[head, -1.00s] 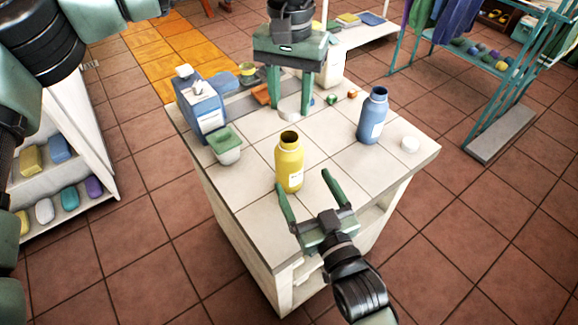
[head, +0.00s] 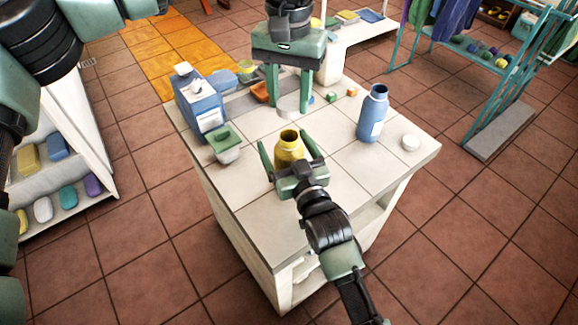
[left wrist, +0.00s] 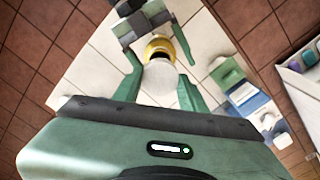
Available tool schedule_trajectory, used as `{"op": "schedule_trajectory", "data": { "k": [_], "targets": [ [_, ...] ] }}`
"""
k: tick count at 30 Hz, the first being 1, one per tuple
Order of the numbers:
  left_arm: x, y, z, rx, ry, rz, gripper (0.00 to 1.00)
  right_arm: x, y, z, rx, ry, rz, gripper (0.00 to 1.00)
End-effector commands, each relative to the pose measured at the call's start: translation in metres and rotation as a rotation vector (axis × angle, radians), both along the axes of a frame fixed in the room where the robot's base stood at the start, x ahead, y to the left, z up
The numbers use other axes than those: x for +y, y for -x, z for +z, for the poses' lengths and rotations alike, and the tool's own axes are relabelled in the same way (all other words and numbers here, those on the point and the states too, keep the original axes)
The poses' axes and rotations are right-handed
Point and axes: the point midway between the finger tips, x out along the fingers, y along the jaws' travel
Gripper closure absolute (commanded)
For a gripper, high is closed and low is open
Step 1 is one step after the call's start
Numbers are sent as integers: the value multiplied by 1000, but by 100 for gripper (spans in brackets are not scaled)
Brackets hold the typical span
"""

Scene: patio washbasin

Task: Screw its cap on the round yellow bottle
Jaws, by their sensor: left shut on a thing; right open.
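The round yellow bottle (head: 288,151) stands upright and uncapped on the tiled counter, its dark mouth showing; its lower part is hidden behind my right gripper. My right gripper (head: 287,146) is open, with one finger on each side of the bottle. My left gripper (head: 289,107) is shut on a pale round cap (head: 289,102) and holds it beyond the bottle. In the left wrist view the cap (left wrist: 159,84) sits between the left fingers, and the yellow bottle (left wrist: 158,44) shows partly hidden past it.
A blue bottle (head: 372,115) and a white round cap (head: 410,142) stand at the right of the counter (head: 250,215). Small orange and green pieces lie behind.

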Motion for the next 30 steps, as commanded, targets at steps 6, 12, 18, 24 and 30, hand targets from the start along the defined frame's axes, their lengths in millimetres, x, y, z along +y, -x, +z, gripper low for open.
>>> {"op": "schedule_trajectory", "data": {
  "k": [6, 12, 18, 24, 30],
  "targets": [
    [0, 0, 0, 0, 0, 0, 95, 0, 0, 0, 0, 0, 0, 15],
    [0, 0, 0, 0, 0, 0, 95, 0, 0, 0, 0, 0, 0, 71],
    [0, 0, 0, 0, 0, 0, 95, 0, 0, 0, 0, 0, 0, 100],
    [0, 1, -17, 3, 0, 0, 95, 0, 0, 0, 0, 0, 0, 100],
    [0, 1, -46, 2, -1, -1, 95, 0, 0, 0, 0, 1, 0, 100]
  ]
}}
